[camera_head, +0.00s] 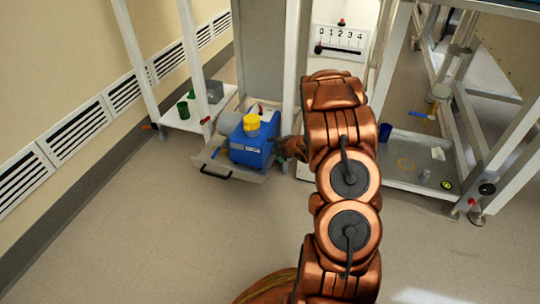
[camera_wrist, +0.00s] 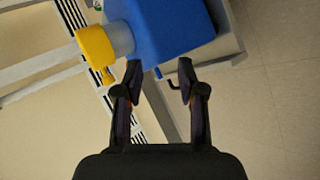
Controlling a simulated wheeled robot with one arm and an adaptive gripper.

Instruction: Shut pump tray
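The pump tray (camera_head: 212,163) sticks out at floor level from under a white frame, with a black handle (camera_head: 215,173) on its front edge. A blue pump (camera_head: 252,148) with a yellow cap (camera_head: 251,122) stands on it. My gripper (camera_head: 280,143) is at the right side of the pump, partly hidden behind my arm. In the wrist view my gripper (camera_wrist: 159,66) is open with nothing between its fingers. The blue pump (camera_wrist: 175,25) and yellow cap (camera_wrist: 95,48) lie beyond the fingertips. A dark hooked piece (camera_wrist: 172,82), perhaps the handle's end, shows between the fingers. Contact cannot be told.
A low white shelf (camera_head: 187,118) with green cups is left of the tray. On the right a lower shelf (camera_head: 400,178) holds small items. White posts stand around the tray. The floor (camera_head: 150,230) in front is clear. A vented wall runs along the left.

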